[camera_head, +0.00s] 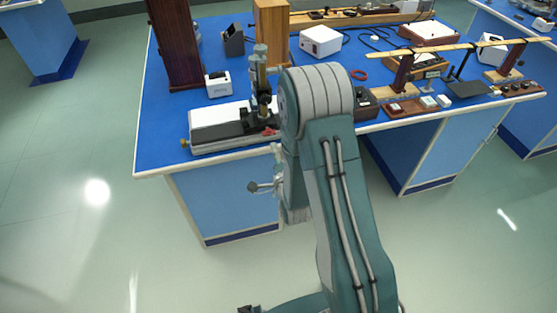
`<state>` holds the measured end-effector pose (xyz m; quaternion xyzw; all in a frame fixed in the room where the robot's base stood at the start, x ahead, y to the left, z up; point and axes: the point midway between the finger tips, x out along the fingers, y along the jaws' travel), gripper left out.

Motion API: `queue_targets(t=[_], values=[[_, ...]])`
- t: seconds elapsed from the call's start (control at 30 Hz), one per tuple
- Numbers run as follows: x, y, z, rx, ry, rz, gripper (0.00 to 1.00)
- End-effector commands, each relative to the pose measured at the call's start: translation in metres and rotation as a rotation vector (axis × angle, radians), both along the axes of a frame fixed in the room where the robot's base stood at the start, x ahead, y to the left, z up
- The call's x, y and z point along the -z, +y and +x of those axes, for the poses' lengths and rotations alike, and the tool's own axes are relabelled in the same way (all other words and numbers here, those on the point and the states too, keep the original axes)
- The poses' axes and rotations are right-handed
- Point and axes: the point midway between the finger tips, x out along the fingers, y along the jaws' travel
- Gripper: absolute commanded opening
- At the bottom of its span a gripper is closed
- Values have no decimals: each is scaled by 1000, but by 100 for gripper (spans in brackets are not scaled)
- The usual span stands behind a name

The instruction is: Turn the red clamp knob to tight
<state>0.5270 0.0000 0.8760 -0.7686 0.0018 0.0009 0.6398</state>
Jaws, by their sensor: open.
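The red clamp knob (270,132) is small and sits low at the right end of a black-and-white instrument (217,126) with an upright tube. The instrument stands near the front left of the blue bench. The knob is close to the left edge of my arm, and how it is turned is too small to tell. My gripper (263,168) is open and empty. It shows left of my arm, in front of the bench's front side and below the knob in the picture, apart from it. Part of it is hidden behind my arm.
The blue bench top (163,118) is bare at its left end. A small white box (218,85) and a dark wooden post (175,42) stand behind the instrument. A red ring (358,75) lies farther right. The floor at left is clear.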

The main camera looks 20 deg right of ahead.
Motion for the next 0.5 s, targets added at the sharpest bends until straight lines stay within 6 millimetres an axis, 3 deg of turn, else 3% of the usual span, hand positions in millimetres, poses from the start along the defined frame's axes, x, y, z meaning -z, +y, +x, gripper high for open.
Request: queue_targets(t=[0.2, 0.5], values=[[1, 0, -29, 0, 2, 0, 65], [0, 0, -34, 1, 1, 0, 65]])
